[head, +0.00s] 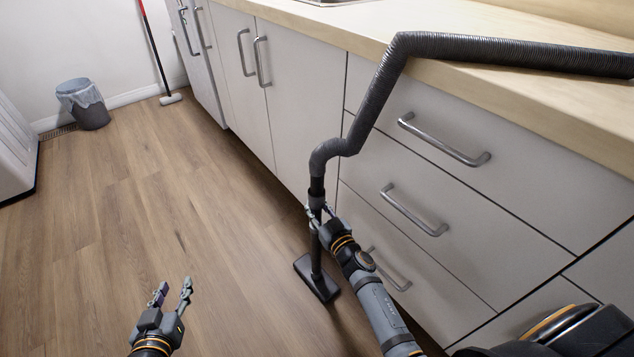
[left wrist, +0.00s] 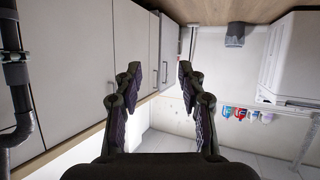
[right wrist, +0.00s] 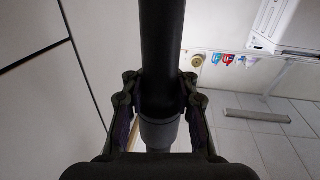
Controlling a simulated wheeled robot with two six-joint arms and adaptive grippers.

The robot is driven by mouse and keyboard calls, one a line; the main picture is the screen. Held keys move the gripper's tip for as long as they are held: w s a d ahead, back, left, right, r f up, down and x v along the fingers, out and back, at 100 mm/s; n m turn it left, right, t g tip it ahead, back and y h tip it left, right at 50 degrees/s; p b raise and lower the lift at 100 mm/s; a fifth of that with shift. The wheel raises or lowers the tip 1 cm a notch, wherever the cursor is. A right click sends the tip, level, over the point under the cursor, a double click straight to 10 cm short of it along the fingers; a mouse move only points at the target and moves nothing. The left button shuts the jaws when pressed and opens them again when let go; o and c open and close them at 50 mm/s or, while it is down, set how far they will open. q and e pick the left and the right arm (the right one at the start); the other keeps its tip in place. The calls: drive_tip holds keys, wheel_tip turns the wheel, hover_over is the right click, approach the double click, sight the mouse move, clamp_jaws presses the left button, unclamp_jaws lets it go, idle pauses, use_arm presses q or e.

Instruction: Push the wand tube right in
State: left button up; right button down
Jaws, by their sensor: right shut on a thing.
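The dark wand tube (head: 316,262) stands nearly upright in front of the drawers, with its flat floor head (head: 318,284) on the floor. The tube's upper end meets the dark end piece (head: 316,187) of a ribbed grey hose (head: 375,95). My right gripper (head: 318,212) is shut around the tube just at this joint. In the right wrist view the black tube (right wrist: 161,45) enters a wider grey collar (right wrist: 159,132) between the fingers; how deep it sits is hidden. My left gripper (head: 172,290) is open and empty above the floor, apart from the tube.
The hose bends over the edge of the wooden countertop (head: 520,75) and lies along it. Drawers with metal handles (head: 440,140) stand close behind the tube. A grey bin (head: 84,104) and a broom (head: 168,97) are at the far wall. The wooden floor at left is clear.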

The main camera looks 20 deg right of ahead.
sight(319, 219)
drive_tip(key=shift+f, duration=0.4)
drive_tip(key=shift+f+b, duration=0.3)
drive_tip(key=shift+b, duration=0.2)
drive_tip(key=shift+f, duration=0.3)
drive_tip(key=shift+f+b, duration=0.3)
drive_tip(key=shift+b, duration=0.2)
drive_tip(key=shift+f, duration=0.35)
drive_tip(key=shift+f+b, duration=0.35)
drive_tip(key=shift+b, duration=0.25)
use_arm(q)
wheel_tip(319, 219, up, 28)
drive_tip(key=m+t+h, duration=0.1)
drive_tip(key=t, duration=1.2)
drive_tip(key=shift+s, duration=0.4)
use_arm(e)
drive_tip(key=shift+c, duration=0.6)
unclamp_jaws()
drive_tip(key=shift+r, duration=0.1)
idle(1.3)
